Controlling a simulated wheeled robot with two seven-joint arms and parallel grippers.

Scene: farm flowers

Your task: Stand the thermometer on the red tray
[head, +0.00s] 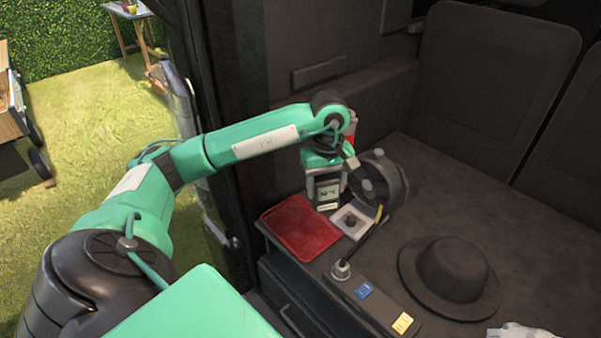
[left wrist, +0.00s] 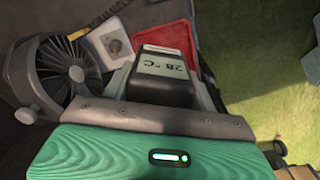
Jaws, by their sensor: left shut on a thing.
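The thermometer (head: 328,192) is a dark block with a pale display, upright between the fingers of my left gripper (head: 323,185). The red tray (head: 300,228) lies flat and empty on the dark surface, just left of and nearer than the thermometer. It also shows in the left wrist view (left wrist: 168,35), partly hidden behind the thermometer. I cannot tell whether the thermometer's base touches the surface. My right gripper is not in view.
A black fan (head: 378,183) stands close to the right of my gripper. A white square piece with a dark knob (head: 351,221) adjoins the tray. A dark hat (head: 450,277) lies to the right. A red-and-white can (head: 351,128) is behind my gripper.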

